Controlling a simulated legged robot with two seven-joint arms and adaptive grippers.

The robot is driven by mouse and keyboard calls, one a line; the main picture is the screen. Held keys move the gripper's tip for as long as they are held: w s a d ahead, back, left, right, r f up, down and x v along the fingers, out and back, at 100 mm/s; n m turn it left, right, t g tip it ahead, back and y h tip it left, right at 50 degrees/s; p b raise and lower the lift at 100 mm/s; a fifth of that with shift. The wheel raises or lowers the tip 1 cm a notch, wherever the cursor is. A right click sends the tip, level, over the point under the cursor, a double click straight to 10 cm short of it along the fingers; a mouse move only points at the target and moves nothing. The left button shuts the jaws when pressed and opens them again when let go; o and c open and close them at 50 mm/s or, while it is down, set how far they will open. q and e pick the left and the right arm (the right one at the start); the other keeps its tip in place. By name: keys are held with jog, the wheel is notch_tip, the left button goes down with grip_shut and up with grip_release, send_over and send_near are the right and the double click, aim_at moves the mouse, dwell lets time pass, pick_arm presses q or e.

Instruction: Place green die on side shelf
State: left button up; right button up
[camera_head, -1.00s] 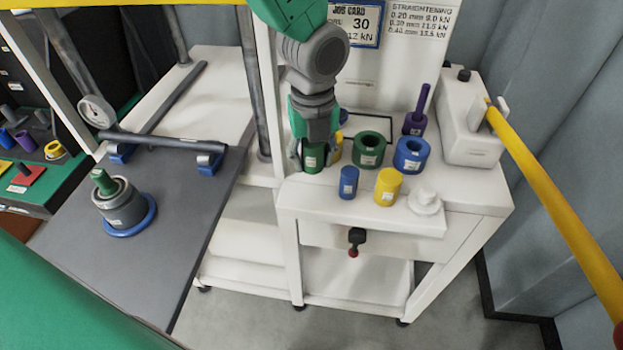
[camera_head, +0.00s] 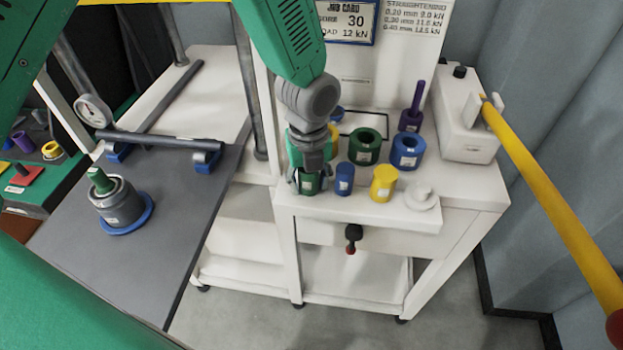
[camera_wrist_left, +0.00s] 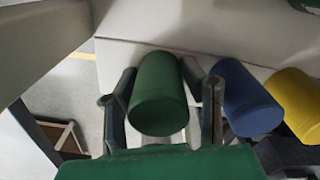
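The side shelf (camera_head: 410,218) is a white top. A solid green cylinder (camera_head: 311,183), also in the left wrist view (camera_wrist_left: 160,95), stands upright at its front left. My left gripper (camera_head: 310,187) is around this cylinder from above. In the left wrist view its fingers (camera_wrist_left: 165,110) are spread on either side, with a visible gap at the right one. A green ring with a central hole (camera_head: 365,147) stands farther back on the shelf. I cannot tell which green piece is the named die. My right gripper is not in view.
A blue cylinder (camera_head: 344,180) stands close right of the green one, then a yellow cylinder (camera_head: 383,184) and a white stepped piece (camera_head: 421,196). A blue ring (camera_head: 408,151) and purple peg (camera_head: 412,115) stand behind. A grey table (camera_head: 165,225) is at left.

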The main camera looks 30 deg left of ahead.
pick_arm(q)
jog(key=shift+o, duration=0.8)
jog(key=shift+a, duration=0.25)
jog(key=shift+a+f, duration=0.15)
jog(key=shift+a, duration=0.6)
jog(key=shift+d+r, duration=0.3)
jog(key=r, duration=0.2)
jog(key=d+r, duration=0.1)
jog(key=r, duration=0.1)
jog(key=shift+w+r, duration=0.1)
jog(key=shift+r, duration=0.25)
jog(key=r, duration=0.3)
jog(key=a+r, duration=0.1)
jog(key=r, duration=0.3)
jog(key=shift+a+p, duration=0.2)
jog(key=shift+p, duration=0.1)
jog(key=shift+d+r, duration=0.15)
jog(key=shift+d, duration=0.45)
